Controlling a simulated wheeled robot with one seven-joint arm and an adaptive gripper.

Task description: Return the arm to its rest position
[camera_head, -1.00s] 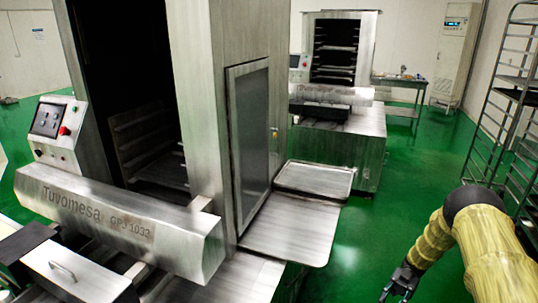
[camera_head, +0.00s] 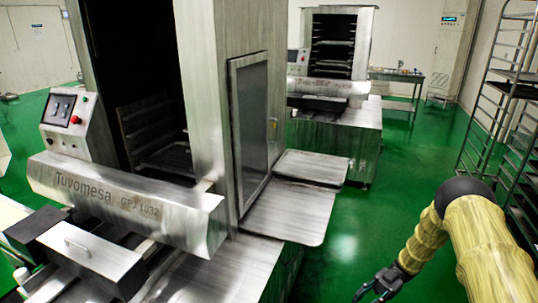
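My arm, in a yellow sleeve with a dark joint, comes in at the lower right of the head view. My gripper (camera_head: 372,287) is at its end, low over the green floor and partly cut off by the bottom edge. Its dark fingers look spread apart, with nothing between them. It is right of the encrusting machine (camera_head: 125,200) and apart from it.
A steel side tray (camera_head: 285,220) juts from the machine, left of my gripper. A second machine (camera_head: 340,120) and a table (camera_head: 397,76) stand behind. A tall rack (camera_head: 500,100) stands at the right. Green floor (camera_head: 400,165) lies open between.

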